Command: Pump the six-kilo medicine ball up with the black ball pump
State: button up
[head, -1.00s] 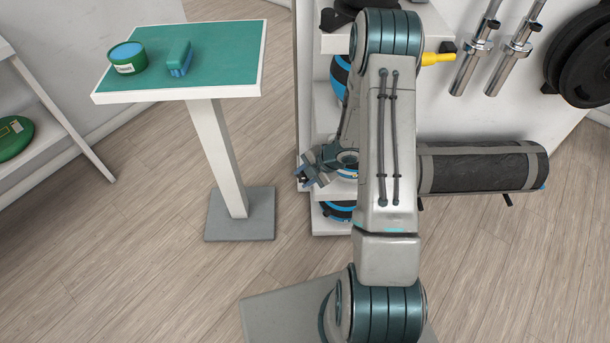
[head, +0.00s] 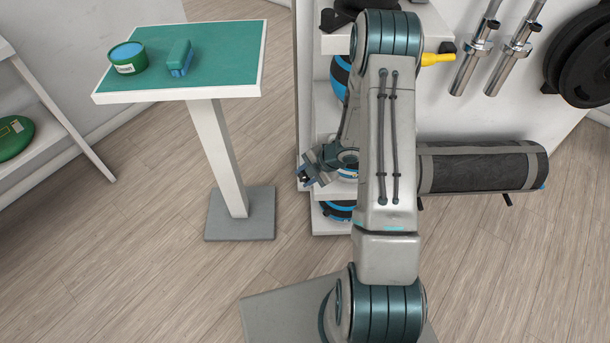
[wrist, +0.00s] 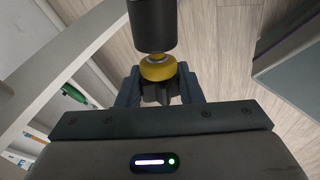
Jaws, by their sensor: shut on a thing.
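My gripper (head: 308,172) is low at the left of my arm, in front of the white rack. In the wrist view (wrist: 160,90) its fingers are shut on the black ball pump (wrist: 152,25), a black cylinder with a yellow collar between the fingers. The pump's far end runs out of the top of that view. A black-and-blue medicine ball (head: 340,76) sits on a rack shelf, partly behind my arm. Another blue-and-black ball (head: 338,210) sits on the lowest shelf. I cannot read a weight on either ball.
A table (head: 108,97) at the left holds a green tub (head: 127,58) and a green-and-blue brush (head: 179,57). A yellow piece (head: 437,58) sticks out at the upper shelf. A black roll (head: 482,166) is strapped to the rack's right. Floor between table and rack is clear.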

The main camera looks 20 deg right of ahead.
jog(key=shift+w+d, duration=0.2)
jog(key=shift+d, duration=0.05)
dwell(0.4)
jog(key=shift+a, duration=0.1)
jog(key=shift+s+a+r, duration=0.1)
jog(key=shift+s+a, duration=0.2)
jog(key=shift+a, duration=0.05)
jog(key=s+a+r+b, duration=0.2)
jog(key=s+a, duration=0.1)
jog(key=a, duration=0.2)
jog(key=shift+s+a, duration=0.25)
jog(key=shift+a, duration=0.15)
dwell(0.3)
dwell(0.5)
